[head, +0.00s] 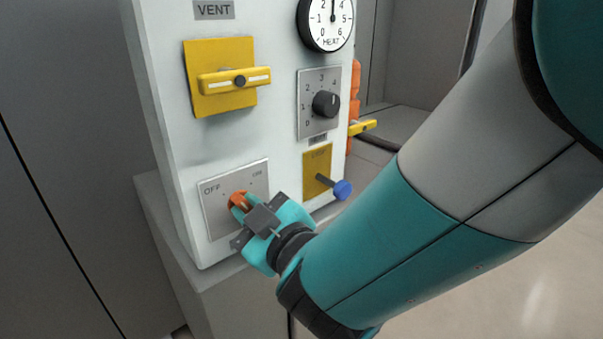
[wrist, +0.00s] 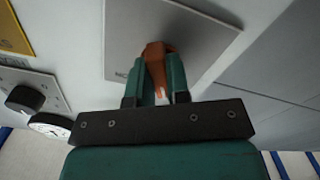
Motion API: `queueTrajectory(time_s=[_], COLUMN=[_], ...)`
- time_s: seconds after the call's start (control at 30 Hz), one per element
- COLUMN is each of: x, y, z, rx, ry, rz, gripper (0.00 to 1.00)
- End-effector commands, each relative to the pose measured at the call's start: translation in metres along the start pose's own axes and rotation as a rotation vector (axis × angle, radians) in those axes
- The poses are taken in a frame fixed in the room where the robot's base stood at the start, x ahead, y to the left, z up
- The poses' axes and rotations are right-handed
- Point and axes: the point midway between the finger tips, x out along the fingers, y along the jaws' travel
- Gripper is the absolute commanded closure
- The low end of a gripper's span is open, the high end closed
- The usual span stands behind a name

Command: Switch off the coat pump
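A grey plate (head: 217,207) with an orange knob (head: 238,199) sits low on the left of the white panel. "OFF" is printed at the plate's upper left; the smaller lettering at its upper right is hard to read. My gripper (head: 243,206) is at this knob, its fingers on either side of it. In the wrist view the orange knob (wrist: 156,58) stands between the two teal fingers (wrist: 160,82), which look closed against it. A white mark shows low on the knob there. My gripper hides the lower right of the plate, and I see no coat pump label.
Above is a yellow VENT handle (head: 235,82). To the right are a black dial knob (head: 326,104), a HEAT gauge (head: 327,18) and a blue-tipped lever (head: 342,189) close to my gripper. A yellow handle (head: 363,127) juts from the panel's right side. Open floor lies at right.

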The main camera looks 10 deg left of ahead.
Motion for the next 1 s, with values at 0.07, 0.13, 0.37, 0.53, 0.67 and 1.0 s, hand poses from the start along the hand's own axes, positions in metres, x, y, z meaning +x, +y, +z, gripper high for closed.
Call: queueTrajectory(time_s=[0.07, 0.13, 0.37, 0.53, 0.67, 1.0], x=[-0.0001, -0.0001, -0.0002, -0.0002, -0.0002, -0.0002], y=[-0.0001, -0.0001, 0.0003, 0.0004, 0.0003, 0.0003], z=[-0.0002, -0.0003, -0.0007, -0.0008, -0.0007, -0.0007], rx=[0.000, 0.000, -0.146, -0.270, -0.287, -0.285], ry=[0.000, 0.000, 0.001, 0.001, 0.001, 0.001], rz=[0.000, 0.000, -0.001, -0.001, 0.000, 0.000], gripper=[1.00, 1.00, 1.00, 1.00, 1.00, 0.57])
